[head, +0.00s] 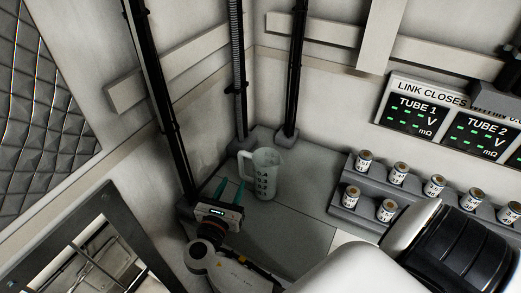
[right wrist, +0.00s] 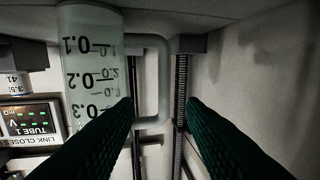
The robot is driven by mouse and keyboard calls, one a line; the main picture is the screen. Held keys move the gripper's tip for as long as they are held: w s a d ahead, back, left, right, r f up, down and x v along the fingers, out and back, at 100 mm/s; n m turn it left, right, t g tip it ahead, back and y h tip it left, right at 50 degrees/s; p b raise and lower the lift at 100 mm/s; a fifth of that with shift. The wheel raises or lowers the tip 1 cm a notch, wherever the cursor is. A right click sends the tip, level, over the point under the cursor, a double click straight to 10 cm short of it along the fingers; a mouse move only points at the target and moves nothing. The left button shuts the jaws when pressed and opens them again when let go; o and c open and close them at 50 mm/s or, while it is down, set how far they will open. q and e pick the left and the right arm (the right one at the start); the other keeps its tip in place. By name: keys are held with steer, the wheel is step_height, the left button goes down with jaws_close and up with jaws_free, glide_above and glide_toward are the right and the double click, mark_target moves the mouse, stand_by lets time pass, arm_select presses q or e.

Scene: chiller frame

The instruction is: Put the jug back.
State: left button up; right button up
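The jug (head: 266,178) is a translucent measuring jug with dark markings. It stands upright on the grey surface near the corner, its handle on the left in the head view. My right gripper (head: 231,186) has dark green fingers and is just left of the jug, on the handle side. The right wrist view is upside down; the jug (right wrist: 90,65) is at left there. The jug's handle (right wrist: 164,85) shows between the two spread fingertips of my right gripper (right wrist: 160,103), with gaps on both sides. Whether the fingers reach around it is unclear. My left gripper is out of view.
A stepped grey rack (head: 365,219) with several small labelled cans stands right of the jug. Display panels (head: 418,112) hang on the wall behind it. Black vertical posts (head: 296,70) rise behind the jug. A dark frame (head: 100,235) is at lower left.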

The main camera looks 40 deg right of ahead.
mark_target(240, 165)
steer(key=x, duration=0.3)
steer(key=shift+w+d+r+p, duration=0.15)
steer(key=shift+r+p, duration=0.05)
steer(key=shift+p, duration=0.15)
steer(key=shift+w+d+f, duration=0.1)
steer(key=shift+w+d, duration=0.1)
steer(key=shift+d, duration=0.05)
steer(key=p+x, duration=0.1)
steer(key=x, duration=0.3)
steer(key=shift+w+p, duration=0.25)
steer(key=shift+p, duration=0.1)
steer(key=shift+w+d, duration=0.3)
steer(key=shift+d, duration=0.05)
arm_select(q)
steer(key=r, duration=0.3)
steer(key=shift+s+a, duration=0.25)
arm_select(e)
jaws_close()
